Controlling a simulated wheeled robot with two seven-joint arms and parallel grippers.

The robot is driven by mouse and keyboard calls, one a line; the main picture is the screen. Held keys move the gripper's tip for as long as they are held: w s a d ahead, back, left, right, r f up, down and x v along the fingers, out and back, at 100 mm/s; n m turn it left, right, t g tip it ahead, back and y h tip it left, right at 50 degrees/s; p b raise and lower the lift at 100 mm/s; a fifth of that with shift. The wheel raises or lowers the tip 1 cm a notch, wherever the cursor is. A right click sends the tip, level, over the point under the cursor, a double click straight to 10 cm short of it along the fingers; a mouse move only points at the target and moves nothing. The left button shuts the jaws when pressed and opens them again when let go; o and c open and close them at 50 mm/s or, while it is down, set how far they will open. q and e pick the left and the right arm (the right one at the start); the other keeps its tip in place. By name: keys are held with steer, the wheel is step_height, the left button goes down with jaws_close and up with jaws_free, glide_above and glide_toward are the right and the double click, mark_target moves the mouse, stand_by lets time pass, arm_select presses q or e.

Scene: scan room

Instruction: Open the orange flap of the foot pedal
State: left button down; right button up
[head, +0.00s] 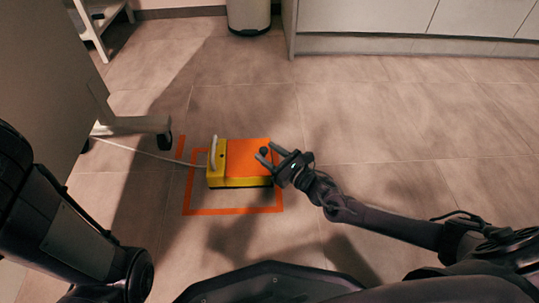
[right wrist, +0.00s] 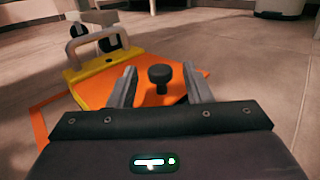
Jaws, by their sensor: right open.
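The foot pedal (head: 216,181) stands on the floor, a yellow body with a grey handle at its left end. Its orange flap (head: 243,156) lies on top and looks shut. In the right wrist view the flap (right wrist: 190,84) carries a dark round knob (right wrist: 159,78). My right gripper (head: 270,153) is at the flap's right edge, open, its two fingers on either side of the knob with gaps to both. The yellow body also shows in the right wrist view (right wrist: 90,85). My left arm is at the left edge of the head view; its gripper is not visible.
An orange tape square (head: 235,211) on the floor surrounds the pedal. A white cable (head: 150,153) runs left from it, past a wheeled cabinet leg (head: 135,125). Cabinets (head: 400,18) and a bin (head: 248,14) stand at the back. The floor to the right is clear.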

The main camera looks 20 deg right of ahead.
jaws_close()
steer(key=shift+r, duration=0.1)
